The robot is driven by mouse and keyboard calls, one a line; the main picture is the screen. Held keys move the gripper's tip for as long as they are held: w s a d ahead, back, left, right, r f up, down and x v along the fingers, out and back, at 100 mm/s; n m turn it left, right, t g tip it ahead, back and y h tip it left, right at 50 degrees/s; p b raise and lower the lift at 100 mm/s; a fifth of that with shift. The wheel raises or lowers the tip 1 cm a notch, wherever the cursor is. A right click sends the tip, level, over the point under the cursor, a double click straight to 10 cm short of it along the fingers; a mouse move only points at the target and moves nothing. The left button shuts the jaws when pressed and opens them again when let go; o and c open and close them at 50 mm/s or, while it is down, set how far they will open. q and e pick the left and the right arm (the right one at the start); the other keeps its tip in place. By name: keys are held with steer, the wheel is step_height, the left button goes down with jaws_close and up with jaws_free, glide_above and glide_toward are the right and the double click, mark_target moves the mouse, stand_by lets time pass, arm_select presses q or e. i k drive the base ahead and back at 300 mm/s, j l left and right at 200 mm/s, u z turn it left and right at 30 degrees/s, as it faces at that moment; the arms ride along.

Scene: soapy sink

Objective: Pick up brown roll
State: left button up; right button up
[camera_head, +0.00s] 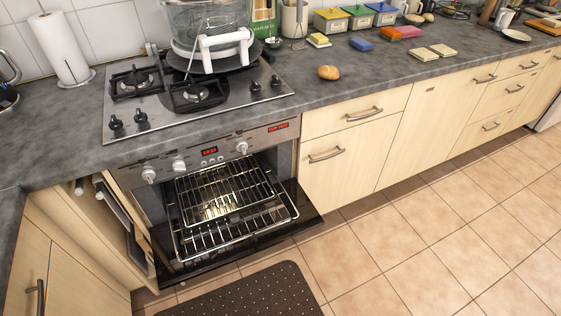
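A small brown roll (329,73) lies on the dark grey countertop (350,89), to the right of the gas hob. It stands alone near the counter's front edge, with bare counter around it. Neither of my grippers shows in the head view, so I cannot see whether they are open or shut.
The oven below the hob (198,91) stands open, with racks (225,190) pulled out and its door (310,205) lowered.

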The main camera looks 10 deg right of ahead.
mark_target(328, 72)
steer(key=i+l+u, duration=0.1)
steer(key=l+u, duration=0.25)
steer(key=l, duration=0.6)
steer(key=l+u, duration=0.35)
steer(key=l, duration=0.6)
steer(key=k, duration=0.05)
